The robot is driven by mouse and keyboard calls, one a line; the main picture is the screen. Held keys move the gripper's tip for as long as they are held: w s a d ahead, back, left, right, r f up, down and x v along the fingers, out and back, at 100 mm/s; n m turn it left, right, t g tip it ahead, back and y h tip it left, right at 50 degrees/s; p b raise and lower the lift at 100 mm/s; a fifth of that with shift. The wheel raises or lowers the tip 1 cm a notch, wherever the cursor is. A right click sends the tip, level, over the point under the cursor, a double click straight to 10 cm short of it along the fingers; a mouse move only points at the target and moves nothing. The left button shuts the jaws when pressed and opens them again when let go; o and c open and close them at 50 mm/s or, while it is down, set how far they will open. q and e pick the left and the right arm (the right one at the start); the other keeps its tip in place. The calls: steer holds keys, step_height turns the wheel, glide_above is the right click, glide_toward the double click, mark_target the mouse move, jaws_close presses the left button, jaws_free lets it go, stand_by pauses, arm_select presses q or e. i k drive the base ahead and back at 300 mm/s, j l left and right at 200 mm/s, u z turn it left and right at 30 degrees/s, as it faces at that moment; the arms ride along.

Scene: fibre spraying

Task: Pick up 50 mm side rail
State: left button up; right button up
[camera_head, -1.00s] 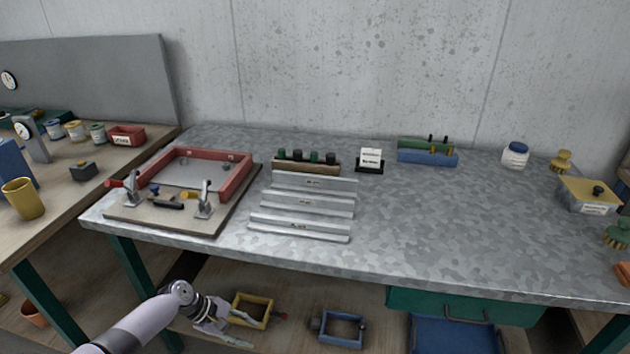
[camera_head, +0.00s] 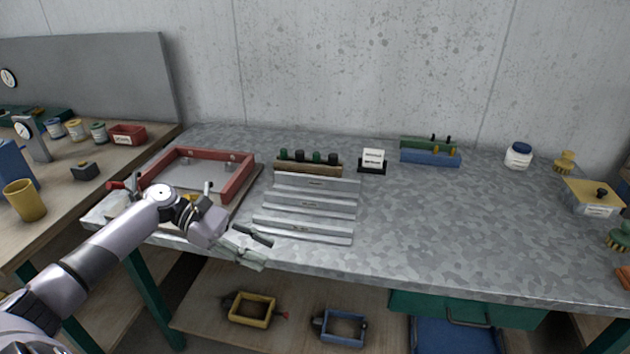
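Three silver metal side rails lie in a stack of rows on the metal table: a back rail (camera_head: 316,182), a middle rail (camera_head: 311,201) and a front rail (camera_head: 305,231). Each has a small label too blurred to read, so I cannot tell which is the 50 mm one. My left gripper (camera_head: 260,247) is at the table's front edge, just left of and in front of the front rail's left end. Its fingers are spread apart with nothing between them. My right gripper is not in view.
A red frame (camera_head: 240,178) on a board stands left, partly behind my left arm. A wooden block with dark and green knobs (camera_head: 308,168) sits behind the rails. A small sign (camera_head: 373,158) stands to its right. The table's right middle is clear.

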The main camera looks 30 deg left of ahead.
mark_target(332, 187)
steer(key=i+j, duration=1.1)
steer(key=j, duration=0.2)
